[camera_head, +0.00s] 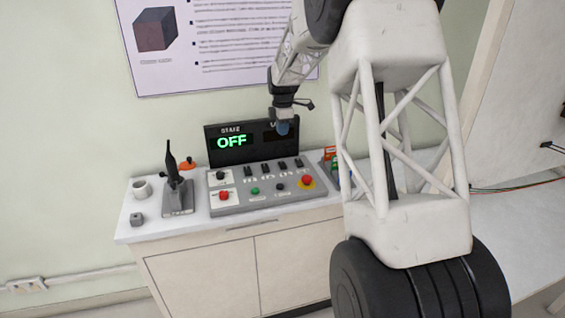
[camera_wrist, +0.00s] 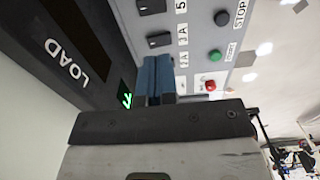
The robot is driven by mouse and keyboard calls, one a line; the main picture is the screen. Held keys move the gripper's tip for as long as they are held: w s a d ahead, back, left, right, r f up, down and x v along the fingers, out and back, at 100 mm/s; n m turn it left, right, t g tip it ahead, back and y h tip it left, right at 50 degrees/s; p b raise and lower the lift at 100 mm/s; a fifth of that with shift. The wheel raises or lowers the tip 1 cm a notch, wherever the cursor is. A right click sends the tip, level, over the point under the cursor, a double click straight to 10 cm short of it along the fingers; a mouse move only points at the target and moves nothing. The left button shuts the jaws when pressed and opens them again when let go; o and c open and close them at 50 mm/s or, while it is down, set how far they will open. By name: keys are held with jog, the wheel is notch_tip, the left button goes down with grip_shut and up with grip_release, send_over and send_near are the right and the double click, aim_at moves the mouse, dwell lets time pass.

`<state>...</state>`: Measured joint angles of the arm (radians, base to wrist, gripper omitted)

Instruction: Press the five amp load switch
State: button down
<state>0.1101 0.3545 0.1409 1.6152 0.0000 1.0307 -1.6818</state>
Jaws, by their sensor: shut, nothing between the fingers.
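The grey control panel (camera_head: 266,198) stands on the white cabinet, with a row of black rocker switches (camera_head: 265,168) under its display. In the wrist view, one black switch (camera_wrist: 152,7) at the top edge lies beside a label that seems to read 5 A. Another black switch (camera_wrist: 160,40) lies closer to my fingers. My gripper (camera_head: 283,128) is above the row, in front of the display's right part. Its blue fingers (camera_wrist: 152,75) are shut and empty and hide part of the row. I cannot tell whether they touch the panel.
The display (camera_head: 232,142) reads OFF.

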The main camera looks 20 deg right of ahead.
aim_at(282, 165)
jog(key=shift+f, duration=0.15)
notch_tip(282, 165, down, 14)
jog(key=shift+r, duration=0.1)
dwell(0.8)
dwell(0.5)
jog(key=shift+f, duration=0.2)
jog(key=shift+w, duration=0.1)
jog(key=shift+w+r, duration=0.35)
jog(key=shift+w, duration=0.2)
jog(key=shift+r, duration=0.2)
